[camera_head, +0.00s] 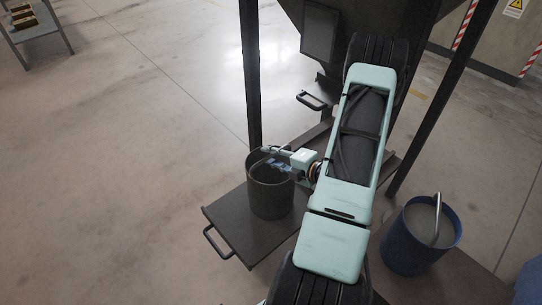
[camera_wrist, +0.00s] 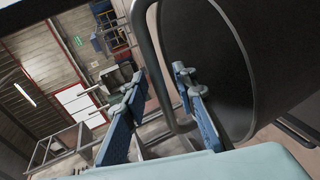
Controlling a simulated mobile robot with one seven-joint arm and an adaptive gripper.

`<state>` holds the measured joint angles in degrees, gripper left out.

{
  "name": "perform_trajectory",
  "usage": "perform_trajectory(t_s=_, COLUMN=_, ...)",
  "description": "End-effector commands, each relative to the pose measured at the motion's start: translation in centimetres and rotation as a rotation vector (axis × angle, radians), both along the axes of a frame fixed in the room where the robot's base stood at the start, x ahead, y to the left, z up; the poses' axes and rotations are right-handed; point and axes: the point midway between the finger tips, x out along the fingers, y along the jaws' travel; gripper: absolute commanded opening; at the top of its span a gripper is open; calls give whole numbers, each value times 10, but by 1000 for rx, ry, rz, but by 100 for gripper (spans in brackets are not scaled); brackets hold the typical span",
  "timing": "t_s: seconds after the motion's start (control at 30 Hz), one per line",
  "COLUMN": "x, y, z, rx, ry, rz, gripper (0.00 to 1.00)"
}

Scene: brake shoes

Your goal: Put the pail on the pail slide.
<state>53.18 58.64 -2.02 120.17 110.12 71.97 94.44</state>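The dark pail (camera_head: 270,196) stands upright on the pail slide (camera_head: 238,222), a dark flat plate with a pull handle at its front left. My gripper (camera_head: 272,160) is at the pail's upper rim, on its right side. In the wrist view the pail (camera_wrist: 215,60) fills the upper right, and its grey bail handle (camera_wrist: 147,45) runs down between the fingers. The blue fingers of my gripper (camera_wrist: 160,80) are apart, with gaps beside the bail. The underside of the pail is hidden where it meets the slide in the head view.
A blue bucket (camera_head: 411,243) with grey contents and a raised handle stands at the right. A dark hopper frame with posts (camera_head: 250,75) rises behind the slide. A grey cart (camera_head: 36,26) stands far left. The floor at left is clear.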

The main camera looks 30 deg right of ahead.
Motion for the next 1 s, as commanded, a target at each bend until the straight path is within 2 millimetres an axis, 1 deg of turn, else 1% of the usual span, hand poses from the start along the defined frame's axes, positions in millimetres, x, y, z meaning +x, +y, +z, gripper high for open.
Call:
perform_trajectory(t_s=0.17, x=0, y=0, z=0, rx=0, ry=0, rz=0, gripper=26)
perform_trajectory(t_s=0.27, x=0, y=0, z=4, rx=-1, ry=0, rz=0, gripper=26)
perform_trajectory(t_s=0.37, x=-10, y=-4, z=8, rx=0, ry=0, rz=-4, gripper=26)
perform_trajectory(t_s=0.6, x=-47, y=-14, z=22, rx=0, ry=-1, rz=-4, gripper=26)
perform_trajectory(t_s=0.7, x=-59, y=-17, z=26, rx=0, ry=1, rz=-3, gripper=26)
perform_trajectory(t_s=0.83, x=-67, y=-18, z=28, rx=1, ry=0, rz=-1, gripper=26)
perform_trajectory(t_s=1.0, x=-69, y=-18, z=28, rx=0, ry=0, rz=0, gripper=26)
